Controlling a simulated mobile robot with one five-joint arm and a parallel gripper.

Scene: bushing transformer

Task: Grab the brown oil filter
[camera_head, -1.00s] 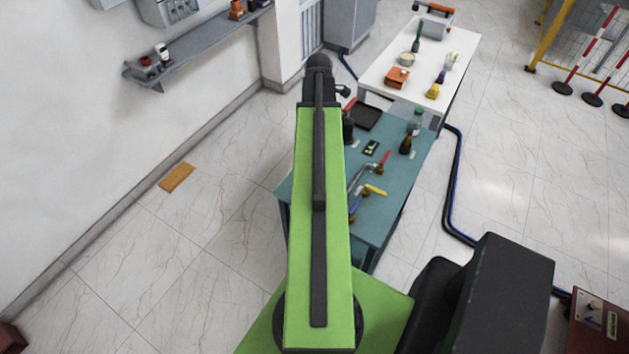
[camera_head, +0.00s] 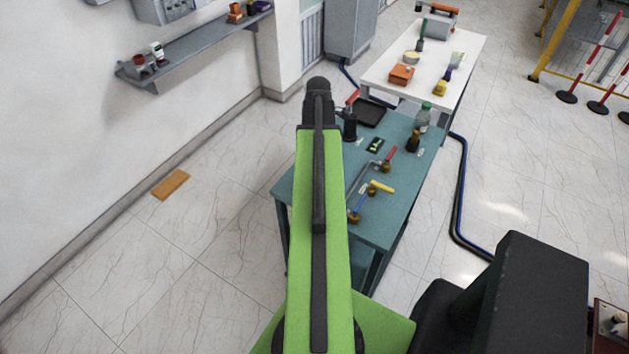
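I cannot tell for certain which item is the brown oil filter. A small dark brown, bottle-like item (camera_head: 413,141) stands upright on the teal table, beside a clear bottle with a green cap (camera_head: 424,117). An orange-brown item (camera_head: 235,13) sits on the wall shelf (camera_head: 205,43). My green arm reaches forward over the near left part of the teal table, ending in a dark joint. The gripper's fingers are hidden beyond that joint, so I cannot see whether they hold anything.
The teal table (camera_head: 372,226) bears valves with coloured handles, a black tray (camera_head: 371,113) and a dark cylinder (camera_head: 349,126). A white table (camera_head: 437,69) behind bears an orange box (camera_head: 401,75) and several items. A wooden plank (camera_head: 171,184) lies on the clear floor at left.

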